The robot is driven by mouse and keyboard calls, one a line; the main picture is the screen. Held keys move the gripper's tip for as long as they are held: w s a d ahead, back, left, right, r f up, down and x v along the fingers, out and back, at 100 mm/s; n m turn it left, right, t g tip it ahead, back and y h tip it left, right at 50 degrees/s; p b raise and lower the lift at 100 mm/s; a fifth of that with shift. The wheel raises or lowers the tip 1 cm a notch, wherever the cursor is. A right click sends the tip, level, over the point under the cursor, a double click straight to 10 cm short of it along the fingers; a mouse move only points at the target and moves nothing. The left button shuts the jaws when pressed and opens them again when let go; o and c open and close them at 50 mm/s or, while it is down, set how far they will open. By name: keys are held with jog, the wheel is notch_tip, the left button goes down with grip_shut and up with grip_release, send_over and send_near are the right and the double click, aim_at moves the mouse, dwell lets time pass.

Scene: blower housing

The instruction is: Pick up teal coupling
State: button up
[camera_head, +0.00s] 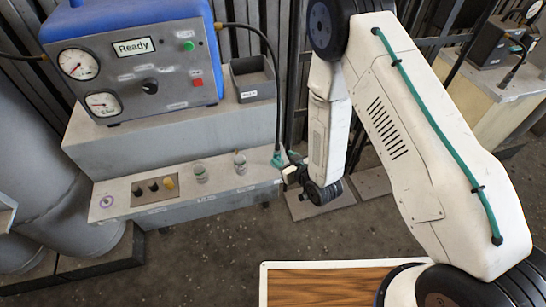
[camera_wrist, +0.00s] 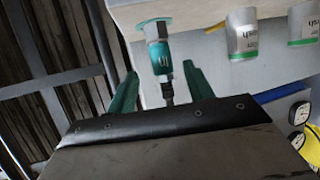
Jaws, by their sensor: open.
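The teal coupling (camera_wrist: 160,58) is in the upper middle of the wrist view, with a metal collar at one end and a dark, narrow end pointing toward my gripper. In the head view the teal coupling (camera_head: 277,160) is small, at the lower end of a dark hose by the right end of the grey ledge. My gripper (camera_wrist: 160,72) is open, its two green fingers on either side of the coupling. I cannot tell whether either finger touches it. In the head view my gripper (camera_head: 291,173) is small and partly hidden by my wrist.
A blue-topped machine (camera_head: 140,65) with two gauges and a "Ready" display stands on the grey bench. Its ledge (camera_head: 225,180) carries small cups (camera_head: 200,172) and knobs. A grey bin (camera_head: 252,80) sits beside the machine. A wood-topped surface (camera_head: 320,288) is at the bottom.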

aim_at(275, 152)
jog(key=x, duration=0.7)
jog(key=shift+a+f, duration=0.1)
grip_shut()
